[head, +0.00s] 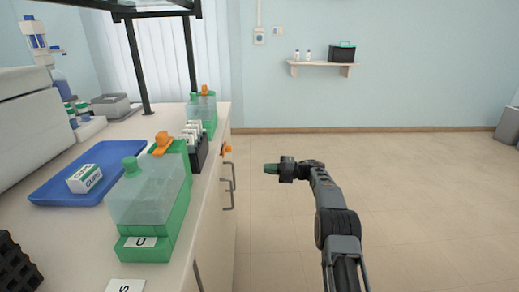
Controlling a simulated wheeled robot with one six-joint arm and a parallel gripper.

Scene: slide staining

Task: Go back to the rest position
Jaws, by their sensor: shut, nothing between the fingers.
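My gripper (271,169) is at the end of my raised arm, over open floor just right of the bench edge in the head view. Its green-tipped end points left toward the bench drawers. It is shut and empty and touches nothing. My arm comes up from the bottom of the picture and bends left at its top.
The white bench (75,250) at left carries a green-based staining jar (150,200), a second jar (201,112), a dark slide rack (200,152) and a blue tray (62,186) with a small box (84,179). Drawer handles (228,190) stick out. Floor (420,200) at right is clear.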

